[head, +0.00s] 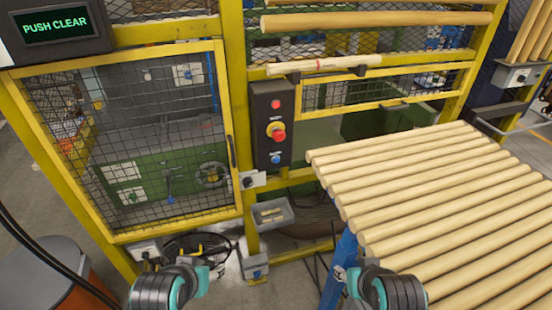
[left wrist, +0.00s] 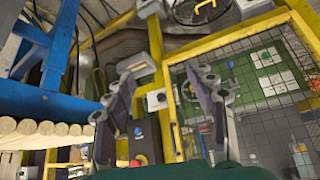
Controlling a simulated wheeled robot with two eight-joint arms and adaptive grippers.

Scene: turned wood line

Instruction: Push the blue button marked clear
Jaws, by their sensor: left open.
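The blue button (head: 276,159) is the lowest control on a dark upright box (head: 262,128) on the yellow post. A red-on-yellow knob (head: 277,133) and a red button (head: 276,104) sit above it. Any marking on the blue button is too small to read. In the left wrist view, which is upside down, the blue button (left wrist: 138,131) shows beside one finger. My left gripper (left wrist: 163,88) is open and empty, apart from the box. The ends of both my arms show low in the head view; the right fingers cannot be made out.
A display (head: 55,24) reads PUSH CLEAR. A yellow-framed mesh door (head: 140,140) stands left of the box. Wooden rods (head: 430,190) lie on a rack to the right. A small grey tray (head: 270,215) hangs below the box. Open space lies before the box.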

